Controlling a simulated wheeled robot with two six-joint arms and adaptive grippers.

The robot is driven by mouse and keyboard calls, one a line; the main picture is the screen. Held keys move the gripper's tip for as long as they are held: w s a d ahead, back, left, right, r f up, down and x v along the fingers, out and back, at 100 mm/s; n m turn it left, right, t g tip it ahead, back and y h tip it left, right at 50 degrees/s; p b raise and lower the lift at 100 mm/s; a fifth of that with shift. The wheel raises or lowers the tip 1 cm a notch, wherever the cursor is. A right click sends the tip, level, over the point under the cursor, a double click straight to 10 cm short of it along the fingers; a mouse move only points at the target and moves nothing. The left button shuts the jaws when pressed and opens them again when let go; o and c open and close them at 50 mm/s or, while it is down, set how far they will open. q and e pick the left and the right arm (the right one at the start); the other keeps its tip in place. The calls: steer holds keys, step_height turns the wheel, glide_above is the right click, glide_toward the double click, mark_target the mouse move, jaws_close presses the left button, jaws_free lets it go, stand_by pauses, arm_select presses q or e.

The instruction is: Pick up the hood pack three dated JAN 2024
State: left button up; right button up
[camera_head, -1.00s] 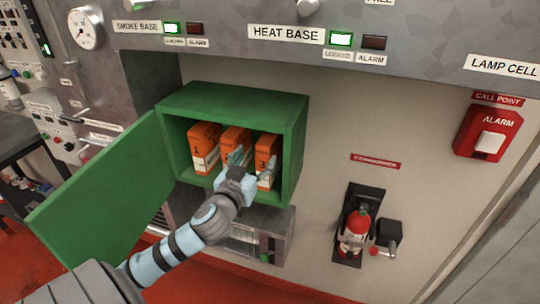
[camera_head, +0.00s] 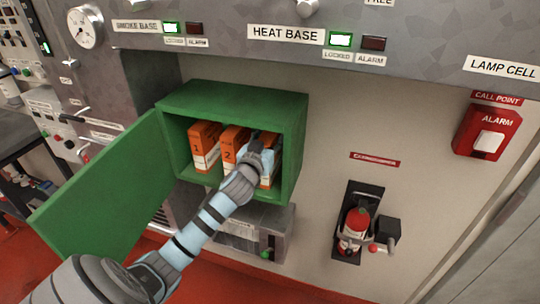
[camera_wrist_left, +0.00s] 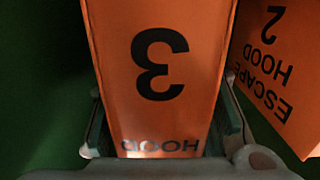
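The hood pack three (camera_head: 274,174) is an orange and white box at the right end of the row in the open green cabinet. My left gripper (camera_head: 262,146) reaches into the cabinet at this pack and partly covers it. In the left wrist view, pack three (camera_wrist_left: 158,60) shows upside down with a large 3 and HOOD. The left gripper's fingers (camera_wrist_left: 163,115) stand open on either side of it, close to its sides; firm contact does not show. No date is readable. My right gripper is not in view.
Pack two (camera_head: 230,143) stands close to the left of pack three, and pack one (camera_head: 204,146) is further left. The cabinet (camera_head: 296,150) walls surround them. Its door (camera_head: 105,190) hangs open to the left. An extinguisher (camera_head: 355,228) is mounted at lower right.

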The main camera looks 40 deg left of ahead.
arm_select(q)
jaws_close()
steer(key=shift+r, duration=0.15)
